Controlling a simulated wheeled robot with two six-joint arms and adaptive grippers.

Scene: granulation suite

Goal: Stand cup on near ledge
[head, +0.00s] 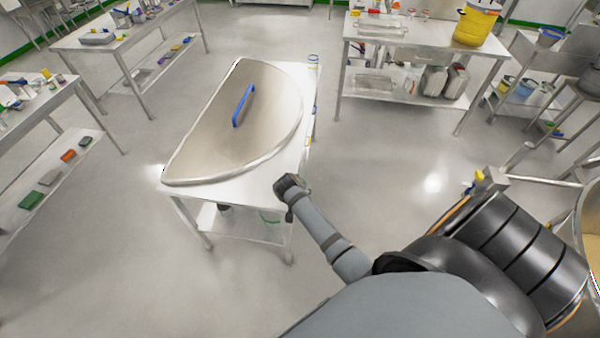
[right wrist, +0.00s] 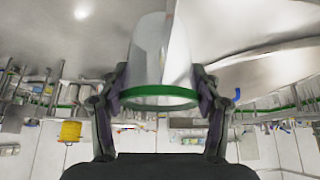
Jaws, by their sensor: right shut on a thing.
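My right gripper (head: 290,187) is at the right edge of the white table, beside its near corner. In the right wrist view the gripper (right wrist: 160,92) is shut on a clear cup (right wrist: 150,58) with a green rim, one finger on each side. The green rim is at the lower end of the cup in that picture. The bare near strip (head: 255,176) of the table top lies between the lid and the front edge. My left gripper is not in view.
A large half-round steel lid (head: 215,125) with a blue handle (head: 243,105) covers most of the table. A clear blue-rimmed cup (head: 313,60) is at the far right corner. A yellow bucket (head: 477,25) stands on another table. Open floor surrounds the table.

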